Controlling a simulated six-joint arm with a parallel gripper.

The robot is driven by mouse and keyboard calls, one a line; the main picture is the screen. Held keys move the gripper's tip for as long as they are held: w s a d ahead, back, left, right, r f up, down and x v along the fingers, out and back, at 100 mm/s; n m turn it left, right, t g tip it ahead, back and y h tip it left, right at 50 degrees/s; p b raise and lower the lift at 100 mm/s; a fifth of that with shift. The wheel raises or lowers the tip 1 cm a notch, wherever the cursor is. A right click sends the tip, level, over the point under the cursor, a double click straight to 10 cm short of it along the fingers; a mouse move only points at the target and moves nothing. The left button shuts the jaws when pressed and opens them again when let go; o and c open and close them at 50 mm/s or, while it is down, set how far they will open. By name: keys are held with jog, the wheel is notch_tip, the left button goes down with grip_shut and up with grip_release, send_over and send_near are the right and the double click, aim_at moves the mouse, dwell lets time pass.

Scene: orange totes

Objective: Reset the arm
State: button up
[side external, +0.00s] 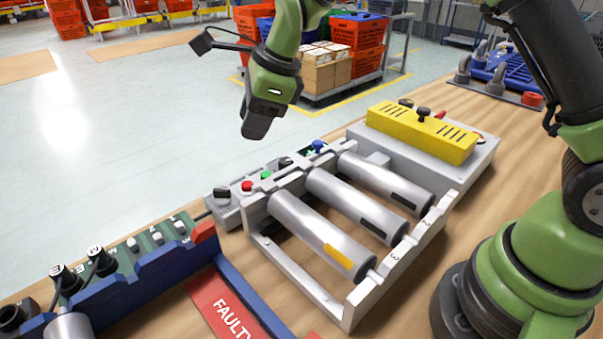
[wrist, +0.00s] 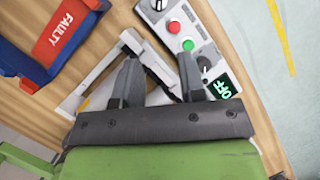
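My gripper (side external: 256,128) hangs in the air above the back left end of the roller rack, pointing down and apart from everything. In the wrist view its two dark fingers (wrist: 157,58) stand apart with nothing held between them. The roller rack (side external: 347,305) holds three grey metal cylinders (side external: 355,203); the front one has a yellow band. A control strip (side external: 222,208) with a red button, a green button and knobs runs along the rack's back left side.
A red "FAULTY" area with a blue edge (side external: 250,290) lies left of the rack. A blue and green fixture (side external: 150,270) stands at the left front. A grey box with a yellow top (side external: 420,130) stands behind the rack. Boxes and orange totes (side external: 368,40) are on the floor beyond.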

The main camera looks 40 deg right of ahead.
jog(key=s+d+r+n+t, duration=0.1)
jog(key=s+d+r+n, duration=0.2)
jog(key=s+r+n, duration=0.5)
jog(key=s+d+r+n+t, duration=0.1)
jog(key=s+d+r+n, duration=0.3)
jog(key=s, duration=0.5)
jog(key=s+n+t+h, duration=0.1)
jog(key=s+n, duration=0.7)
jog(key=s, duration=0.1)
jog(key=shift+d+t, duration=0.25)
jog(key=shift+t, duration=0.05)
jog(key=shift+s+f, duration=0.1)
